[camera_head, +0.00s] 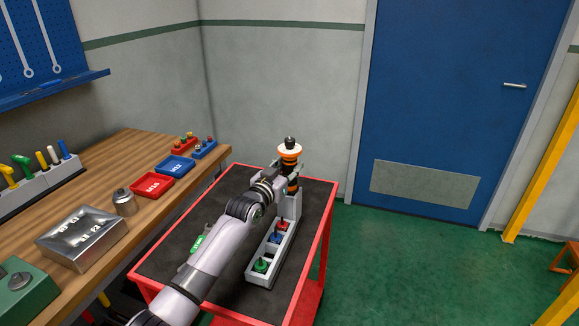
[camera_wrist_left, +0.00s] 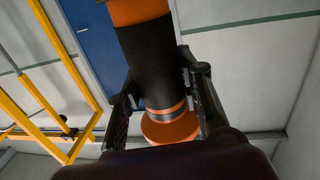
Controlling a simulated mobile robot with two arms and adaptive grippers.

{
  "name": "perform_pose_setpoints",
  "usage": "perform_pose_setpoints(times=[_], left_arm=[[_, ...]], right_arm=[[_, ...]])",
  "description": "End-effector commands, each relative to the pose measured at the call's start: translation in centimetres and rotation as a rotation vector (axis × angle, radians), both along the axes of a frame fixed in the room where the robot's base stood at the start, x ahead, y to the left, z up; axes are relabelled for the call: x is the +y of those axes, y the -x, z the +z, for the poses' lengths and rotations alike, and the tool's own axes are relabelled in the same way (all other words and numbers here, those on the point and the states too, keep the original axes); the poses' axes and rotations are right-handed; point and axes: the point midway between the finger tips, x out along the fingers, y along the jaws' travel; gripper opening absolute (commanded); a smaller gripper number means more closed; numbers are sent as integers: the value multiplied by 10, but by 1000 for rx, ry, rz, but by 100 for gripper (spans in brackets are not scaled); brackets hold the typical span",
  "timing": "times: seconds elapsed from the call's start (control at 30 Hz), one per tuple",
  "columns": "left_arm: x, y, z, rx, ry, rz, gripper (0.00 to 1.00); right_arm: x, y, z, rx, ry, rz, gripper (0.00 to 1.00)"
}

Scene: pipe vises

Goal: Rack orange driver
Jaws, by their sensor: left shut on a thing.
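The orange driver (camera_head: 290,151), orange and black with a pale ring and a dark tip on top, stands upright near the far end of the cart. My left gripper (camera_head: 291,176) is shut around its body. In the left wrist view, the driver's black body and orange bands (camera_wrist_left: 151,62) lie between the two fingers (camera_wrist_left: 165,105). A grey rack (camera_head: 258,279) lies on the cart, holding red, blue and green-topped pieces. The driver is at the rack's tall far end; whether it is seated there or held above it I cannot tell. My right gripper is out of view.
The red-framed cart (camera_head: 325,230) has a dark top, with a green labelled item (camera_head: 197,243) near my arm. The wooden bench (camera_head: 135,148) at left carries red and blue trays, a metal box and tools.

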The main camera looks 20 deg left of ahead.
Motion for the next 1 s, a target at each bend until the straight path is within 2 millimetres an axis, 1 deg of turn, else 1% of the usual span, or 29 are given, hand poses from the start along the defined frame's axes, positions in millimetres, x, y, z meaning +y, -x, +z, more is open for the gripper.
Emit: perform_pose_setpoints(times=[0.03, 0.63, 0.67, 1.0], left_arm=[[0, 0, 4, -10, 2, 0, 0], [0, 0, -3, -7, 1, 0, 0], [0, 0, -3, -6, 1, 0, 35], [0, 0, -6, -2, 0, 0, 57]], right_arm=[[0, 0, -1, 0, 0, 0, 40], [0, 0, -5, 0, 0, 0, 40], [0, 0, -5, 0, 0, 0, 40], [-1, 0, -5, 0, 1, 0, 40]])
